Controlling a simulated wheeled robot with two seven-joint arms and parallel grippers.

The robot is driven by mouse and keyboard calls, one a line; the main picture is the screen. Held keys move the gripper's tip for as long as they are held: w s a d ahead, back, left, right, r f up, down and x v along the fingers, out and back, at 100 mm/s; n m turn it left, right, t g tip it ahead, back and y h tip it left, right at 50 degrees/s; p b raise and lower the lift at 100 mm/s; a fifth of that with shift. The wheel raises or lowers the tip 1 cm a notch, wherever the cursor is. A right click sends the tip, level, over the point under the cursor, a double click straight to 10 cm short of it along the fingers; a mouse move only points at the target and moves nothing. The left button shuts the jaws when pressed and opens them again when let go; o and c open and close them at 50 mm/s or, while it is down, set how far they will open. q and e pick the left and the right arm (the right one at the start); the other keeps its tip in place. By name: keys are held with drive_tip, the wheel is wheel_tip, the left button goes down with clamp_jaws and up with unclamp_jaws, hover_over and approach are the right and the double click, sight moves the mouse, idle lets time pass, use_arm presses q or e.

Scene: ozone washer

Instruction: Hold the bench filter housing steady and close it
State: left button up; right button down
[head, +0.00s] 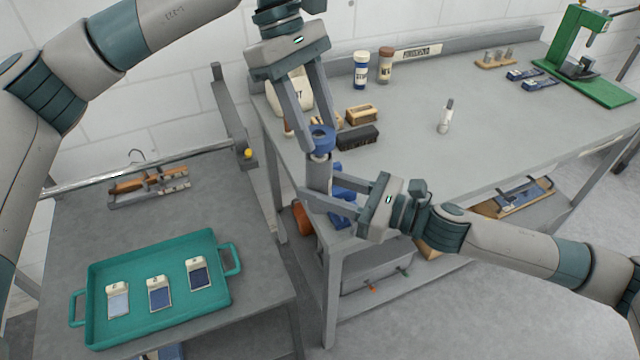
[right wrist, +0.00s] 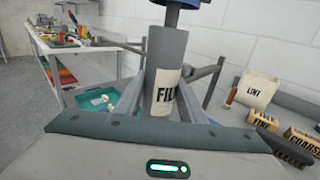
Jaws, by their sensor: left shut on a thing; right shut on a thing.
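The filter housing (head: 318,178) is a grey upright cylinder at the bench's near left corner. In the right wrist view the housing (right wrist: 166,75) shows a cream label reading "FIL", partly hidden. My right gripper (head: 322,188) is shut around its body from the right. A blue cap (head: 321,134) is above the housing, held from above by my left gripper (head: 320,140), which is shut on it. In the right wrist view a narrower dark stem (right wrist: 172,17) shows between the cap and the housing's top rim. I cannot tell how far the stem sits inside. The housing's base is partly hidden.
Blue hardware (head: 343,184) is beside the housing on the bench (head: 480,125). A black brush block (head: 357,137), wooden blocks and bottles stand behind. A teal tray (head: 160,325) with labelled packets is on the lower left table. The bench middle is mostly clear.

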sight(326, 131)
use_arm(q)
drive_tip(key=shift+f, duration=0.5)
idle(0.8)
drive_tip(key=shift+f, duration=0.8)
drive_tip(key=shift+f, duration=0.55)
idle(0.4)
drive_tip(key=m, duration=0.1)
drive_tip(key=m+y, duration=0.1)
drive_tip(key=m, duration=0.1)
drive_tip(key=m+g, duration=0.1)
drive_tip(key=m, duration=0.1)
drive_tip(key=shift+d+y, duration=0.25)
drive_tip(key=shift+y, duration=0.15)
drive_tip(key=m+y, duration=0.1)
drive_tip(key=m, duration=0.2)
drive_tip(key=m+y, duration=0.1)
drive_tip(key=m, duration=0.2)
drive_tip(key=shift+w+d+g, duration=0.1)
drive_tip(key=shift+g, duration=0.2)
drive_tip(key=m+y, duration=0.1)
drive_tip(key=m, duration=0.2)
drive_tip(key=m+t+y, duration=0.1)
drive_tip(key=m, duration=0.2)
drive_tip(key=shift+d+y, duration=0.15)
drive_tip(key=shift+y, duration=0.15)
drive_tip(key=m, duration=0.2)
drive_tip(key=m+t+y, duration=0.1)
drive_tip(key=m, duration=0.2)
drive_tip(key=shift+m+t, duration=0.3)
